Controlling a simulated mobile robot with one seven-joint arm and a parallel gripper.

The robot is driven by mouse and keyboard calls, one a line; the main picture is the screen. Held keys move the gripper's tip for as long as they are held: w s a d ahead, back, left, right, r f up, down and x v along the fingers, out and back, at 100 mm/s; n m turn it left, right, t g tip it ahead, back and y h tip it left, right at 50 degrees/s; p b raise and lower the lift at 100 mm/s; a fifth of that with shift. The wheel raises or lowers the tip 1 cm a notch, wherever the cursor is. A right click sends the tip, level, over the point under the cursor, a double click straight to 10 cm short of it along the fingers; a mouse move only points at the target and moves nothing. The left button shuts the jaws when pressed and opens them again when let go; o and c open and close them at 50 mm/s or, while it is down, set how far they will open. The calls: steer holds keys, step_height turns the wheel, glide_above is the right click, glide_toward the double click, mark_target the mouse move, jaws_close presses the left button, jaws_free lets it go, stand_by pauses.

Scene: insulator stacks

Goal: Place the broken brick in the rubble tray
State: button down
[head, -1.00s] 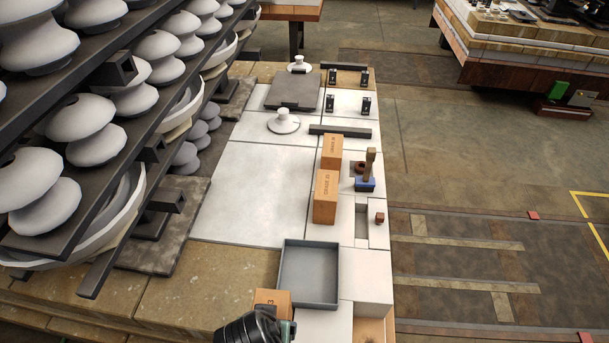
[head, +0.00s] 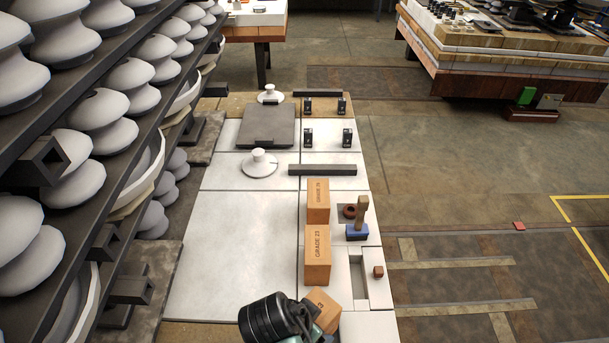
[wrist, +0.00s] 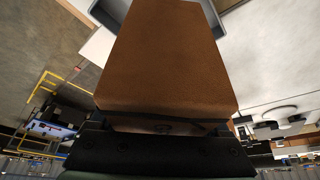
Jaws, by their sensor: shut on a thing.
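My gripper (head: 314,322) is at the bottom centre of the head view, shut on an orange-brown brick (head: 325,299). The brick is tilted in the picture and my wrist partly covers it. In the wrist view the brick (wrist: 168,55) fills the middle, with the dark jaws (wrist: 165,127) across its near end. I cannot see a broken face on it. A grey tray wall (wrist: 112,12) shows behind the brick at the top of the wrist view. The rubble tray is not visible in the head view now.
Two upright orange bricks, one marked GRADE 23 (head: 318,257) and one behind it (head: 318,202), stand just beyond my gripper. A blue block with a wooden handle (head: 357,231) is to their right. The white tabletop (head: 235,250) left of them is clear. Insulator racks (head: 90,190) line the left.

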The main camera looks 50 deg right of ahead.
steer(key=f, duration=0.4)
steer(key=shift+s+a+f, duration=0.15)
steer(key=shift+s+a, duration=0.05)
steer(key=shift+s, duration=0.15)
steer(key=shift+w+f, duration=0.1)
steer(key=shift+f, duration=2.15)
steer(key=shift+f, duration=0.1)
jaws_free()
steer(key=v, duration=1.2)
